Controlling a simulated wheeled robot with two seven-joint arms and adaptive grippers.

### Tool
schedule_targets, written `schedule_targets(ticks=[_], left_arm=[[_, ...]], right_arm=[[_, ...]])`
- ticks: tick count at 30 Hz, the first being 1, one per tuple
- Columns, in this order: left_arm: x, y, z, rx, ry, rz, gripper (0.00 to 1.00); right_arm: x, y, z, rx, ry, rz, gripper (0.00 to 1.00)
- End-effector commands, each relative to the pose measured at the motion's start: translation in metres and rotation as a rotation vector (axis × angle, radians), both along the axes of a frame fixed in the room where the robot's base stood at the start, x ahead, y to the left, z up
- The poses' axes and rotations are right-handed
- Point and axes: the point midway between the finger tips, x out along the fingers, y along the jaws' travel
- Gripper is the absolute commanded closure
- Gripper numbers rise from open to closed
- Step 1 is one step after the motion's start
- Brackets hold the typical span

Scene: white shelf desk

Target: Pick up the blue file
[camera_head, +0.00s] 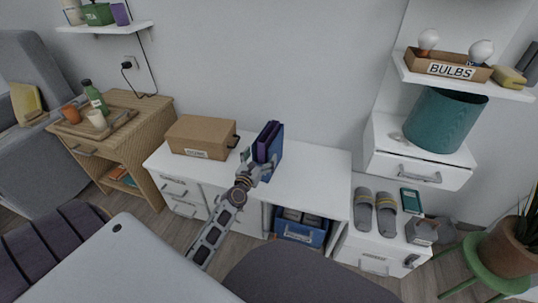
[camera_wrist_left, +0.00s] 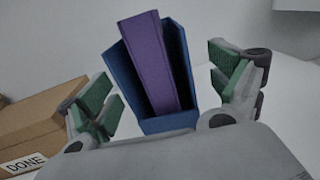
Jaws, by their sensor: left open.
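My right gripper does not show.
A brown cardboard box (camera_head: 200,137) labelled DONE stands left on the white desk (camera_head: 316,165). A blue bin (camera_head: 300,231) sits under the desk. A dark rounded seat or chair back (camera_head: 300,277) is in front. The desktop right of the file is clear.

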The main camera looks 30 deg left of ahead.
Motion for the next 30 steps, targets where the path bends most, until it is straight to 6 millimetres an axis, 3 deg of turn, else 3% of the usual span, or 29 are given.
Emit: schedule_targets(ticks=[17,30], left_arm=[[0.006,0.002,0.000,0.001,-0.001,0.000,0.08],[0.036,0.010,-0.004,0.000,-0.001,0.000,0.08]], right_arm=[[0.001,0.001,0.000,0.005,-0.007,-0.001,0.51],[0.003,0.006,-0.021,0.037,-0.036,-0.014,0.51]])
